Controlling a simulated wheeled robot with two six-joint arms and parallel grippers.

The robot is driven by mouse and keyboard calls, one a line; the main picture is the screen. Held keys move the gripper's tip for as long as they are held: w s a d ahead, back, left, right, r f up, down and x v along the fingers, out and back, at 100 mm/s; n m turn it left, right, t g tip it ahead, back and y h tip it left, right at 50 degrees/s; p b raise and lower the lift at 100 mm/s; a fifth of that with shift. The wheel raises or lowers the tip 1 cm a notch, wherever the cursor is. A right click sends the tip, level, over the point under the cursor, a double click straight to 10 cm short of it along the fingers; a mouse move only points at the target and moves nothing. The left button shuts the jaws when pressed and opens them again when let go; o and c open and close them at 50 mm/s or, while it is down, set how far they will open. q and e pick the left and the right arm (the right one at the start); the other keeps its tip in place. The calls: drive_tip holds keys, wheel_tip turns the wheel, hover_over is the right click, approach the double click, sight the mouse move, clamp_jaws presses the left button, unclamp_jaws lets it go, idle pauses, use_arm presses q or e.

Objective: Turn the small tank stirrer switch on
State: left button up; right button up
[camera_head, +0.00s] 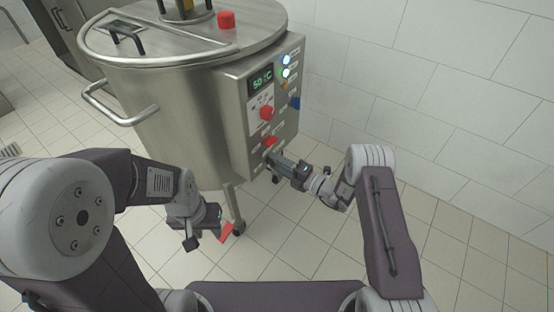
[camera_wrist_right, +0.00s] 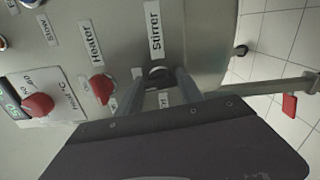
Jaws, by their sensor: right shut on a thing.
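The steel tank (camera_head: 180,90) has a control panel (camera_head: 236,112) on its right side. My right gripper (camera_head: 272,156) is at the panel's lower edge. In the right wrist view its two fingers (camera_wrist_right: 160,84) are at the panel, just below the "Stirrer" label (camera_wrist_right: 155,30). They are shut on the small dark stirrer switch (camera_wrist_right: 158,73), which is partly hidden between them. I cannot tell which way the switch is turned. My left gripper (camera_head: 206,232) hangs low in front of the tank, with its fingers apart and nothing seen between them.
A red heater knob (camera_wrist_right: 101,86) sits beside the stirrer switch. A larger red knob (camera_head: 267,112) is below the green "50 °C" display (camera_head: 261,80). A red handle (camera_head: 227,232) is low near the tank leg. Tiled floor (camera_head: 300,250) is clear to the right.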

drive_tip(key=shift+f+m, duration=0.1)
drive_tip(key=shift+m, duration=0.4)
drive_tip(key=shift+p, duration=0.3)
drive_tip(key=o, duration=1.4)
drive_tip(key=shift+d, duration=0.1)
drive_tip(key=p+v, duration=0.3)
drive_tip(key=v, duration=0.6)
